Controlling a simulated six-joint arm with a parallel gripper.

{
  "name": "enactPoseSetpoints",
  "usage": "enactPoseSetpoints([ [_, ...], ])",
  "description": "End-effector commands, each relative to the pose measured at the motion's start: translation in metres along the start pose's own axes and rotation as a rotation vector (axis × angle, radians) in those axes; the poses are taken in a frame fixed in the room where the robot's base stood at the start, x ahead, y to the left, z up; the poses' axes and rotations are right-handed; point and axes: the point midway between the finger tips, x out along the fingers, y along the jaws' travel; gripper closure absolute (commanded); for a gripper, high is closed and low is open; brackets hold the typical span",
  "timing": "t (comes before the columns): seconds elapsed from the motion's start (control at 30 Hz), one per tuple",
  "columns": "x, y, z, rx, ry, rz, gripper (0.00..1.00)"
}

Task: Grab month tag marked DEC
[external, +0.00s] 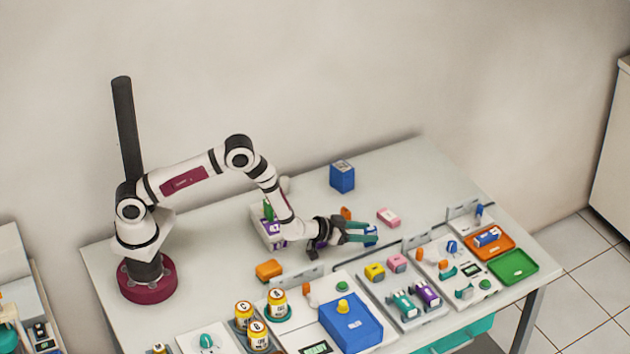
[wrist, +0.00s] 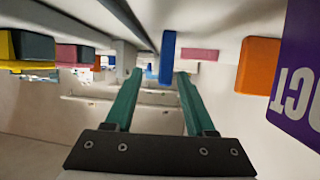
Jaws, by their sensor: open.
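My gripper (external: 373,234) is open, with its two green fingers low over the table; they also show in the wrist view (wrist: 156,75). A small blue block (external: 371,229) lies at the fingertips; in the wrist view it stands near the right fingertip (wrist: 167,50). I cannot read any mark on it, nor tell whether a finger touches it. A purple tag (wrist: 302,85) at the right of the wrist view has upside-down letters that look like OCT. An orange block (wrist: 258,66) and a pink block (wrist: 200,54) are nearby. No DEC lettering is readable.
A blue box (external: 342,176) stands at the back. A pink block (external: 388,218) lies just beyond my gripper. Yellow and pink blocks (external: 374,272) and a large blue box (external: 350,322) are at the front. Orange and green trays (external: 513,266) are at right. The back right table is clear.

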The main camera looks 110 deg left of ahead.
Motion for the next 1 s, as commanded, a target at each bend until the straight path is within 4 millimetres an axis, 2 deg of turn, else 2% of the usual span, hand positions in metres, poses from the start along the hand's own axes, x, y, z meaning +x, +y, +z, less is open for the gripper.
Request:
enactPoseSetpoints([
  [0.27, 0.048, -0.006, -0.002, -0.002, 0.0, 0.0, 0.45],
  [0.53, 0.053, -0.006, -0.002, -0.002, -0.001, 0.0, 0.47],
  [0.83, 0.053, -0.006, -0.002, -0.002, -0.001, 0.0, 1.0],
  [1.0, 0.052, -0.006, -0.002, -0.002, -0.001, 0.0, 1.0],
])
